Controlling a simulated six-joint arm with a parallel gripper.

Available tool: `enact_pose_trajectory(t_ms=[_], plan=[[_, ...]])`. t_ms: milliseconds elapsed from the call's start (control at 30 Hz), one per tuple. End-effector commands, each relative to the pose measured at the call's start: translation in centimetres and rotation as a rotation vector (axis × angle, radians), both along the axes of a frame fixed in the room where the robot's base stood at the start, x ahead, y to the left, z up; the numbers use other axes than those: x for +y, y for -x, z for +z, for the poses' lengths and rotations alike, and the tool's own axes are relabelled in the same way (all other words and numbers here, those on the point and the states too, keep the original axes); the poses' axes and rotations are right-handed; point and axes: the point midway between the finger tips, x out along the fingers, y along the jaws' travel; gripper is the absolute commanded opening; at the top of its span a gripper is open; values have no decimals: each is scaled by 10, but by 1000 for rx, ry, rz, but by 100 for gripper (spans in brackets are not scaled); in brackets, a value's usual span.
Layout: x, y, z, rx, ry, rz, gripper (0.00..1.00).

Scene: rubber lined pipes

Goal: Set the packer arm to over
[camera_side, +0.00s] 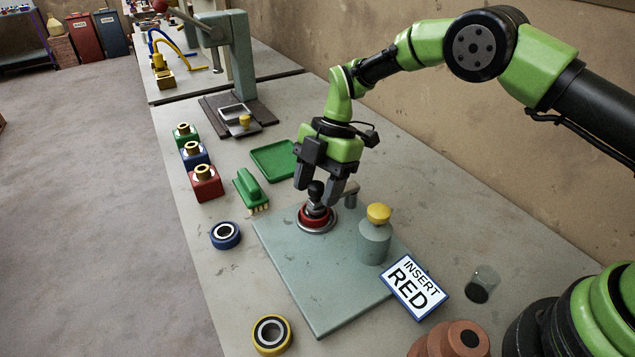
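My gripper (318,186) points down at the blue-grey base plate (310,285). Its two dark fingers are apart, one on each side of a black knob (316,189). I cannot tell whether they touch it. The knob stands above a red ring (313,218) seated in a metal collar on the plate. A short grey post with a bar at its top (351,194) stands just right of the fingers and looks like the packer arm. The right finger partly hides it, so I cannot tell how it joins the knob.
A grey cylinder with a yellow top (375,236) stands right of the ring. A card reads "INSERT RED" (413,287).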

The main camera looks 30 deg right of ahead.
Motion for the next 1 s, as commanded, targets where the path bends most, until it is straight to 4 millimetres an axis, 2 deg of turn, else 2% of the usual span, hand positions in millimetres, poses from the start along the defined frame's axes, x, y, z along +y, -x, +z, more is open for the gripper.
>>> enact_pose_trajectory(t_ms=[267, 367, 733, 900, 1000], plan=[[0, -1, 1, -2, -2, -3, 54], [-3, -2, 7, -3, -1, -3, 54], [-27, -11, 70, -6, -2, -4, 54], [-34, -13, 88, -3, -2, -2, 54], [-36, -13, 92, -1, 0, -3, 54]])
